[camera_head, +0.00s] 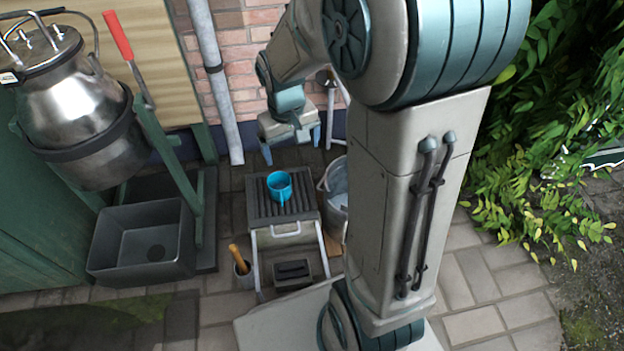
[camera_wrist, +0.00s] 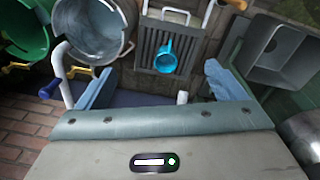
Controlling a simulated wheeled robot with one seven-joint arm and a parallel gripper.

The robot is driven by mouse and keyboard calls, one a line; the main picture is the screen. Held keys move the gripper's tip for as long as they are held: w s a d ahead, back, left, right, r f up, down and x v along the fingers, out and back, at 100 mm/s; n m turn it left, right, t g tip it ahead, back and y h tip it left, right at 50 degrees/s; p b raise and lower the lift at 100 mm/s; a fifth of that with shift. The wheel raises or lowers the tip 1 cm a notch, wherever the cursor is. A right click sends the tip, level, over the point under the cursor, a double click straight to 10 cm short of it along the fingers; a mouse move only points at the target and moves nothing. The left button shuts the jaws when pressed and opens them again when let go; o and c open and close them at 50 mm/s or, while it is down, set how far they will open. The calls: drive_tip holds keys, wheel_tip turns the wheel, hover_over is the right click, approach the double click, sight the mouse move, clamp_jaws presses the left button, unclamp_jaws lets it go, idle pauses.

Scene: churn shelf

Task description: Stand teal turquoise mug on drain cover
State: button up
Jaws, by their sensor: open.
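The teal turquoise mug (camera_head: 280,187) stands upright on the dark slatted top (camera_head: 298,208) of a small metal-legged stand. Its handle faces the front in the head view. The mug also shows in the wrist view (camera_wrist: 165,61), between the fingers in the picture but well beyond them. My gripper (camera_head: 291,141) is open and empty, above and behind the stand, apart from the mug. Its two blue fingers show in the wrist view (camera_wrist: 160,72). I cannot tell whether the slatted top is the drain cover; no other cover is clear.
A metal bucket (camera_head: 334,186) stands right of the stand. A grey basin (camera_head: 110,262) is to the left, below a steel churn (camera_head: 75,105) on a green frame. A cup with a wooden handle (camera_head: 241,264) and a dark box (camera_head: 293,272) are low in front. A brick wall is behind.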

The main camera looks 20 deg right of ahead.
drive_tip(key=s+r, duration=0.2)
drive_tip(key=s, duration=0.5)
drive_tip(key=s+r, duration=0.2)
drive_tip(key=s, duration=0.5)
drive_tip(key=shift+a+r+m+y, duration=0.3)
drive_tip(key=shift+a+r+m, duration=0.05)
drive_tip(key=shift+m, duration=0.05)
